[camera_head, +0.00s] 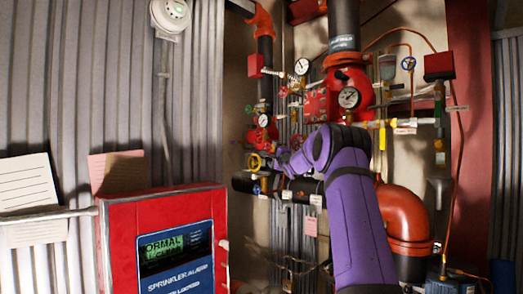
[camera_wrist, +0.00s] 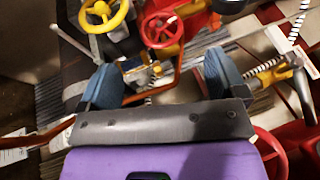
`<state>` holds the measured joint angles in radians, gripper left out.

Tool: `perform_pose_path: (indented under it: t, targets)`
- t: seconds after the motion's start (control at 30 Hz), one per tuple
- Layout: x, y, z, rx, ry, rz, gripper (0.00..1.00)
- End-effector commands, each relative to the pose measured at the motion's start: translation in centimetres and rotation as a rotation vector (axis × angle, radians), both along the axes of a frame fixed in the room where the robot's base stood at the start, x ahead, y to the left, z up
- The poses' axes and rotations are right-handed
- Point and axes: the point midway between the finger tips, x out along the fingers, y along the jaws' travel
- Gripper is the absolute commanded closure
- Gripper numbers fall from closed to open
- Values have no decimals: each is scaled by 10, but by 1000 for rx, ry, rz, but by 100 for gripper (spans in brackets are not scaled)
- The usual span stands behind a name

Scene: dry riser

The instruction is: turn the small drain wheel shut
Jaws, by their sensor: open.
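My gripper (camera_wrist: 163,76) is open, with its two blue fingers wide apart and nothing held between them. A larger red wheel (camera_wrist: 161,28) and a yellow wheel (camera_wrist: 104,14) sit beyond the fingertips. I cannot read which wheel is labelled as the drain. In the head view my gripper (camera_head: 279,160) reaches into the pipework beside the yellow wheel (camera_head: 254,162); my arm hides what lies behind it.
Red valve bodies, gauges (camera_head: 349,97) and thin copper lines crowd around my arm. A large orange-red elbow pipe (camera_head: 405,215) stands right of my arm. A red alarm panel (camera_head: 122,240) is at lower left.

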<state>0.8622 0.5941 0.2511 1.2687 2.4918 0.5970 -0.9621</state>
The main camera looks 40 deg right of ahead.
Motion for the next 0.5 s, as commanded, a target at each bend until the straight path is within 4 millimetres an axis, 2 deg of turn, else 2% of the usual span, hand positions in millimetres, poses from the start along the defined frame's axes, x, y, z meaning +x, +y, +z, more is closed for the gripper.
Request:
perform_pose_path:
  t: [0.5]
  targets:
    - [60,-19,16,-1,-1,3,10]
